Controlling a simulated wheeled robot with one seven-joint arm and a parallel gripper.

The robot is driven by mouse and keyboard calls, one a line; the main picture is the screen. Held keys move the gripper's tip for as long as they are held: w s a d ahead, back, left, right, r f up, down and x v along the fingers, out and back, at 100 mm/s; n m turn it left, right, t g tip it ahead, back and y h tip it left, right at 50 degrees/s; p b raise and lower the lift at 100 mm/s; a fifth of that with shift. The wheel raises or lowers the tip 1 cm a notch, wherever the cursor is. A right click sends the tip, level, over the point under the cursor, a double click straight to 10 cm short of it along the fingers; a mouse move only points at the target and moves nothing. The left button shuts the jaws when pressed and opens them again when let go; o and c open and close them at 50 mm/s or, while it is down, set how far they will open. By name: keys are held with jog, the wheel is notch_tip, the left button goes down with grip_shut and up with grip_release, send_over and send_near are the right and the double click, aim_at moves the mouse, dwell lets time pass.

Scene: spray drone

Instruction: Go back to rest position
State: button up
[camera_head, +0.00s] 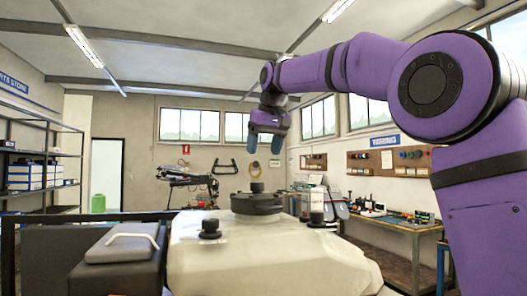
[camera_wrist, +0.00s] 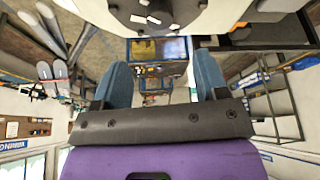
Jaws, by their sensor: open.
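My gripper (camera_head: 265,143) hangs at the end of my raised purple arm in the head view, pointing down above the pale tank of the spray drone (camera_head: 270,258). Its two blue fingers are apart with nothing between them; they also show in the wrist view (camera_wrist: 161,85). A black round cap (camera_head: 256,203) sits on top of the tank, below the gripper with a clear gap. Part of the tank shows at the top of the wrist view (camera_wrist: 205,14). A grey box with a light handle (camera_head: 122,243) is at the tank's left.
A workbench (camera_head: 395,222) with tools stands at the right under a wooden pegboard (camera_head: 388,162). Shelves (camera_head: 35,150) with boxes line the left wall. Another machine (camera_head: 190,180) stands at the back. The air around the gripper looks clear.

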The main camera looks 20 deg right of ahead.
dwell(0.3)
jog(key=s+d+f, duration=0.1)
jog(key=s+f, duration=0.2)
jog(key=s, duration=0.3)
jog(key=s+d+f+m, duration=0.1)
jog(key=s+d+f, duration=0.15)
jog(key=s, duration=0.35)
jog(key=s+d+f, duration=0.1)
jog(key=s+f, duration=0.3)
jog(key=s, duration=0.3)
jog(key=s+d+f+m, duration=0.1)
jog(key=s+f, duration=1.6)
jog(key=shift+d+f+t+h, duration=0.2)
jog(key=shift+d+t+h, duration=0.15)
jog(key=shift+t+h, duration=0.05)
